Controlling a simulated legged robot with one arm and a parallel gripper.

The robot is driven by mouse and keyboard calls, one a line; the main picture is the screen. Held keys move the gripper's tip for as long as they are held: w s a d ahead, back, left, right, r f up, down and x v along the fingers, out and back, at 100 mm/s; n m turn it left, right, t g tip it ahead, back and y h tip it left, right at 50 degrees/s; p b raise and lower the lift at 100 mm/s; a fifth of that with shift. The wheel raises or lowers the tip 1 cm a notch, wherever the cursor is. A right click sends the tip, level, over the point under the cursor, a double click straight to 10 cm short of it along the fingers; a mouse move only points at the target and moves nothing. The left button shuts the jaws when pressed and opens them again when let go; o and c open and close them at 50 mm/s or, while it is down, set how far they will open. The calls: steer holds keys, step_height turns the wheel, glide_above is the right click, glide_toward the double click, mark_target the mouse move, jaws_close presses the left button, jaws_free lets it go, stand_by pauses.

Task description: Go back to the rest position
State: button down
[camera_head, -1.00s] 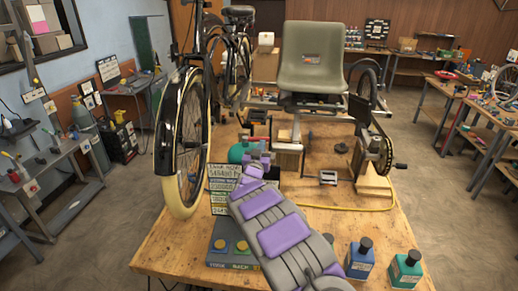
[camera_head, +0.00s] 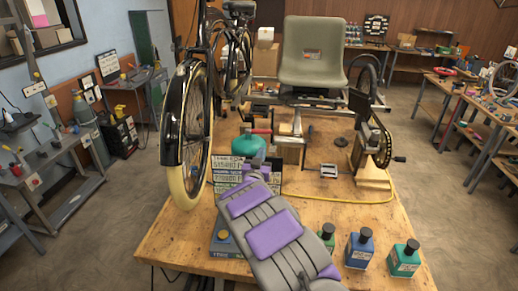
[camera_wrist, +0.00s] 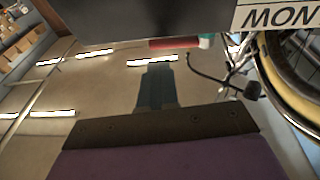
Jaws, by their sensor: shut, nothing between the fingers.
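My arm, grey with purple pads, reaches up from the bottom edge over the front of the wooden workbench (camera_head: 165,235) in the head view. Its far end is in front of the lettered sign board (camera_head: 222,172), and the fingers are hidden there. In the wrist view my gripper (camera_wrist: 158,72) shows as one dark, narrow shape with no gap, shut and empty. A light panel with dark letters (camera_wrist: 280,14) and a wheel (camera_wrist: 285,75) are at the right of that view.
The black bicycle (camera_head: 185,130) stands close left of my arm. The trike frame with a grey seat (camera_head: 313,60) is behind. A green bottle (camera_head: 327,236), a blue bottle (camera_head: 359,250) and a teal bottle (camera_head: 404,260) stand right of my arm. Floor is open on both sides.

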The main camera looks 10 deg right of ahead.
steer(key=s+n+g+y, duration=0.2)
steer(key=s+g, duration=0.8)
steer(key=s, duration=2.1)
steer(key=s+n+g+y+b, duration=0.1)
steer(key=s+g+y, duration=0.4)
steer(key=s, duration=2.6)
steer(key=n+g, duration=0.1)
steer(key=g, duration=0.4)
steer(key=shift+s+r+g+y+b, duration=0.15)
steer(key=shift+s+g+y+b, duration=0.15)
